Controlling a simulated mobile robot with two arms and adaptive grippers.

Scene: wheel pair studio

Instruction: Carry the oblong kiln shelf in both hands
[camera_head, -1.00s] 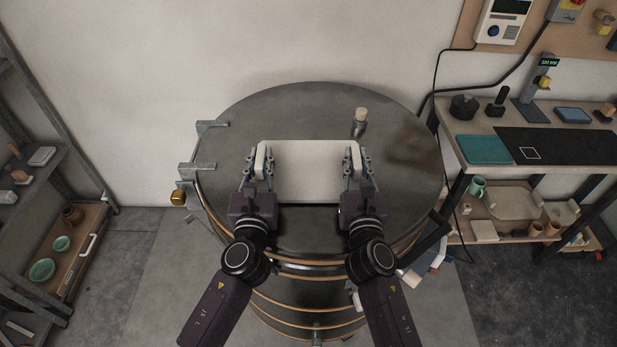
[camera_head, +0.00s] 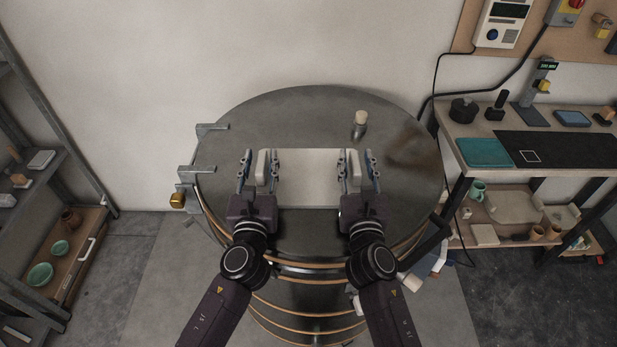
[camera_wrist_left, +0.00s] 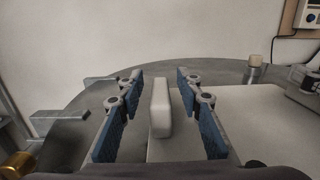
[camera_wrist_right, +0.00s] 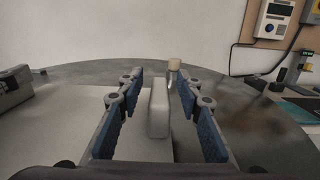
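The oblong kiln shelf (camera_head: 308,178) is a pale flat slab lying on the dark round kiln lid (camera_head: 310,108). An upright white block stands at each end, the left one (camera_wrist_left: 160,107) and the right one (camera_wrist_right: 159,107). My left gripper (camera_head: 261,160) is open around the left block, with a gap on both sides. My right gripper (camera_head: 357,160) is open around the right block, also with gaps. The shelf's near edge is partly hidden by my grippers.
A small cork-topped object (camera_head: 360,122) stands on the lid behind the shelf's right end. Metal brackets (camera_head: 205,130) and a brass padlock (camera_head: 177,200) are at the lid's left side. A workbench (camera_head: 480,125) stands at the right, a rack (camera_head: 60,235) at the left.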

